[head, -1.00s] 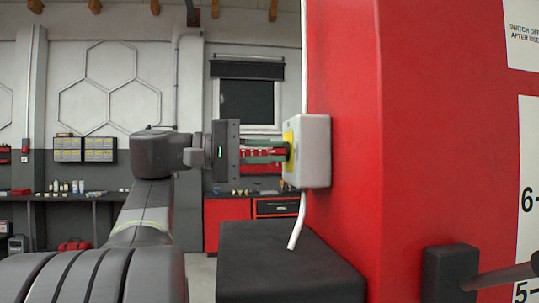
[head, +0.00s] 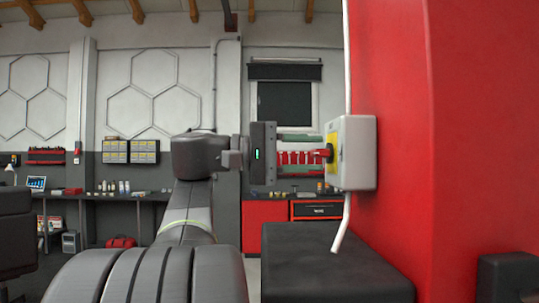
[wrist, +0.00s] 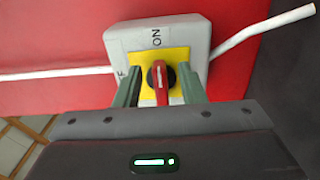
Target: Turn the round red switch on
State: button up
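The round red switch (head: 329,153) sits on a yellow plate (head: 332,142) on a grey-white box (head: 358,153) fixed to the red wall. In the wrist view its red handle (wrist: 161,84) stands upright in the picture, pointing toward the "ON" label (wrist: 157,38). Another label at the left is partly hidden by a finger; only an "F" shows. My gripper (head: 319,154) is at the switch, its green fingers one on each side of the handle. Gaps show between handle and both fingers, so it is open and holds nothing.
A white cable (head: 343,222) hangs from the box, and another runs up the wall edge. A black block (head: 335,265) stands below the switch. The red wall (head: 430,130) fills the right. A workbench (head: 140,197) stands far back at left.

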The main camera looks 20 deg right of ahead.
jog(key=b+v, duration=0.5)
jog(key=v, duration=0.7)
jog(key=shift+a, duration=0.35)
jog(key=p+x, duration=0.5)
jog(key=x, duration=0.8)
jog(key=shift+d, duration=0.4)
jog(key=shift+a, duration=0.1)
